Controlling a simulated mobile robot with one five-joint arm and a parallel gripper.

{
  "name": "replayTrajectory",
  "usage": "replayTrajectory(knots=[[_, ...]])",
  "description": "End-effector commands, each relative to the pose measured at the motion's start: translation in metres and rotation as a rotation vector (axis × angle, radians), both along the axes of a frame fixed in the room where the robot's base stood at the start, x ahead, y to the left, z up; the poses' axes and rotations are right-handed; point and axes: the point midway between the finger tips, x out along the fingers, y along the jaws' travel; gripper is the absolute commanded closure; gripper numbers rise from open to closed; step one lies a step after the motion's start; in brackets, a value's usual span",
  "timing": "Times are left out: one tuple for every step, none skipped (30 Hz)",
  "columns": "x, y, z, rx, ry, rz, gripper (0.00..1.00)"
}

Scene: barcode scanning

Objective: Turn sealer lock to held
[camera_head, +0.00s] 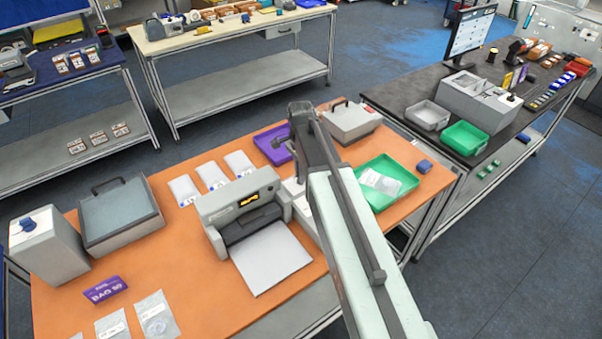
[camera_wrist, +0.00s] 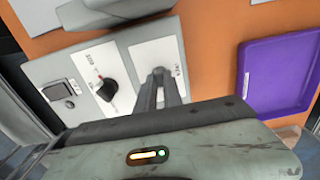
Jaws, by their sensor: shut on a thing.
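The grey bag sealer (camera_head: 240,205) stands on the orange table with a lit orange display and a white sheet or plate in front. My arm covers much of its right-hand end in the head view. In the wrist view its control panel (camera_wrist: 82,72) carries a black rocker switch (camera_wrist: 58,90) and a black dial (camera_wrist: 106,89). My gripper (camera_wrist: 158,78) is over the white plate (camera_wrist: 163,60) right of the dial, its narrow fingers shut on the sealer lock. The fingers hide the lock, so its turn position cannot be read.
A purple tray (camera_wrist: 246,85) lies right of the panel in the wrist view. In the head view, a green tray (camera_head: 408,181) with a bag, a grey case (camera_head: 350,122) and a small blue item (camera_head: 424,166) sit near my arm. White bags (camera_head: 212,175) lie behind the sealer.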

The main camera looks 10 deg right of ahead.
Motion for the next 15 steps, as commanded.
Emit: replayTrajectory(knots=[[0.0022,0.0001,0.0006,0.000,-0.006,-0.001,1.00],[0.0023,0.0002,0.0006,0.000,-0.006,-0.001,1.00],[0.0023,0.0002,0.0006,0.000,-0.006,-0.001,0.86],[0.0024,0.0002,0.0006,0.000,-0.006,-0.001,0.78],[0.0023,0.0002,0.0006,0.000,-0.006,-0.001,0.70],[0.0021,0.0002,0.0006,0.000,-0.005,0.000,0.67],[0.0019,0.0002,0.0005,0.000,-0.005,0.000,0.67],[0.0017,0.0003,0.0005,0.000,-0.004,0.000,0.67],[0.0015,0.0003,0.0004,0.001,-0.004,0.000,0.67],[0.0014,0.0002,0.0004,0.000,-0.003,0.000,0.67],[0.0013,0.0003,0.0004,0.000,-0.003,0.000,0.67],[0.0012,0.0003,0.0003,0.000,-0.003,0.000,0.67],[0.0011,0.0003,0.0003,0.000,-0.003,0.001,0.67],[0.0010,0.0003,0.0005,0.000,-0.002,0.001,0.67],[0.0008,0.0003,0.0015,0.000,-0.002,0.001,0.67]])
